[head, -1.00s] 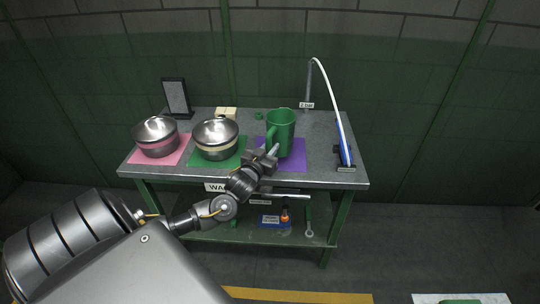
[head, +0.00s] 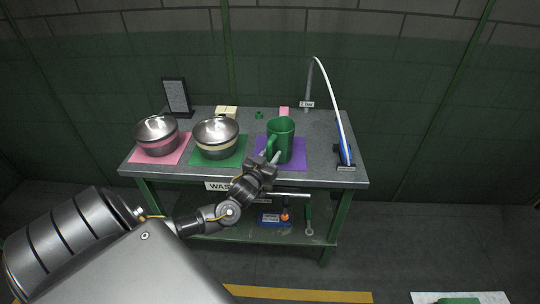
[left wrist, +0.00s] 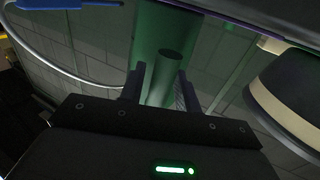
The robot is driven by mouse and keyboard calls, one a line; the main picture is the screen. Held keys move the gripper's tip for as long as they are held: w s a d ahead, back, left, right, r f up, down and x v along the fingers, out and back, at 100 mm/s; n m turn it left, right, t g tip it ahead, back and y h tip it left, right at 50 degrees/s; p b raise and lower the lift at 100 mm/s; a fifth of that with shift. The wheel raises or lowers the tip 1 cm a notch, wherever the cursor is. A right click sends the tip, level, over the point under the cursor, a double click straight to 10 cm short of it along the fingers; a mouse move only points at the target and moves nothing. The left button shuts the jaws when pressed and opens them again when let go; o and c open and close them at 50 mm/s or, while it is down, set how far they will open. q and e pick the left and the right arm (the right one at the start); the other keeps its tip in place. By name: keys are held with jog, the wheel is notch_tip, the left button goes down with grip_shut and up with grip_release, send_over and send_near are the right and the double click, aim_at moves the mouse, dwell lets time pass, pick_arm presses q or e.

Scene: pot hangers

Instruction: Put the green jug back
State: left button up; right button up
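The green jug (head: 283,137) stands upright on the purple mat (head: 299,160) on the workbench, its handle toward me. My left gripper (head: 270,157) is at the jug's near side, by the handle. Its two fingers show apart, one on either side of the handle. In the left wrist view the fingers (left wrist: 160,88) are spread, with the green handle (left wrist: 170,60) between them and the jug body behind; they look open. My right gripper is not in view.
Two lidded metal pots stand left, one on a pink mat (head: 178,156), one on a green mat (head: 236,160).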

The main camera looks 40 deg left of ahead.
pick_arm(q)
jog(key=shift+o, duration=0.7)
jog(key=shift+r, duration=0.1)
jog(key=shift+r, duration=0.15)
jog(key=b+v, duration=0.1)
jog(key=v, duration=1.1)
